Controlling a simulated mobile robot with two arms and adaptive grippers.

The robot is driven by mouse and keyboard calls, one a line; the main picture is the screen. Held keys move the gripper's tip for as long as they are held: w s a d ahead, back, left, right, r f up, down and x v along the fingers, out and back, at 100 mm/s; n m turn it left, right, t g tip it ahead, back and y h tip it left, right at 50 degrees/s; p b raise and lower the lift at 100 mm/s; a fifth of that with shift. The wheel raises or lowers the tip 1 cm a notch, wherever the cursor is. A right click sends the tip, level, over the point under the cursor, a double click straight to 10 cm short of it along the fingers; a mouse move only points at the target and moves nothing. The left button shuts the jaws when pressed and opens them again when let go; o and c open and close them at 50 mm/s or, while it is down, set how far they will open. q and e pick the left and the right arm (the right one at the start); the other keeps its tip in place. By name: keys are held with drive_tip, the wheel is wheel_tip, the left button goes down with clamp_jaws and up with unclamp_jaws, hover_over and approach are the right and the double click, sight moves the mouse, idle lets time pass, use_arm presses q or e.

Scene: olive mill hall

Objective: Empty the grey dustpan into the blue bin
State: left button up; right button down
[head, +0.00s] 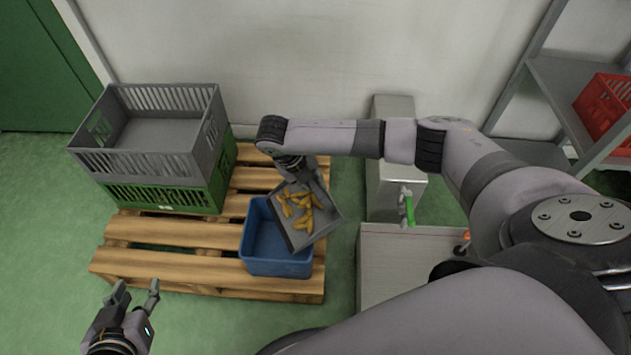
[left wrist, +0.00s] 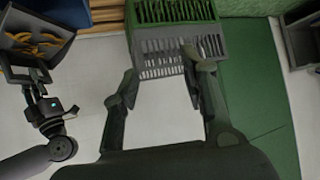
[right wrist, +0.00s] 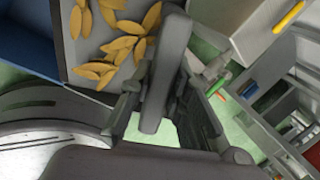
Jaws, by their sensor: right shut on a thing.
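The grey dustpan (head: 327,222) holds several yellow-brown, leaf-like pieces (head: 300,203). It is tilted over the right part of the blue bin (head: 280,268), which stands on a wooden pallet. The visible part of the bin's inside looks empty; the dustpan hides the rest. My right gripper (head: 303,178) is shut on the dustpan at its back end. In the right wrist view the pieces lie on the pan floor (right wrist: 90,50), with the blue bin (right wrist: 25,42) beside it. My left gripper (head: 137,290) is open and empty, low at the left, apart from the bin.
A grey crate (head: 140,165) sits on a green crate (head: 165,197) at the pallet's left. Right of the pallet stand a grey box (head: 385,190) and a light cabinet (head: 400,250). A shelf with a red crate (head: 603,105) is at far right. Green floor is clear at left.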

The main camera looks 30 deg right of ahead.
drive_tip(key=shift+w+a+r+h, duration=0.1)
drive_tip(key=shift+a+r+h, duration=0.3)
use_arm(q)
drive_tip(key=s+a+f+g+y+p, duration=0.1)
drive_tip(key=s+a+f+g+p, duration=0.1)
drive_tip(key=s, duration=0.7)
drive_tip(key=shift+a+f+g, duration=0.55)
drive_tip(key=shift+f+g, duration=0.85)
drive_tip(key=shift+g, duration=0.3)
use_arm(e)
drive_tip(key=a+r+h, duration=0.3)
drive_tip(key=a+h, duration=0.3)
drive_tip(key=a, duration=0.2)
drive_tip(key=shift+w+a+g, duration=0.3)
drive_tip(key=shift+a, duration=0.1)
use_arm(q)
drive_tip(key=shift+d+p, duration=0.1)
drive_tip(key=shift+p, duration=0.2)
use_arm(e)
drive_tip(key=shift+s, duration=0.1)
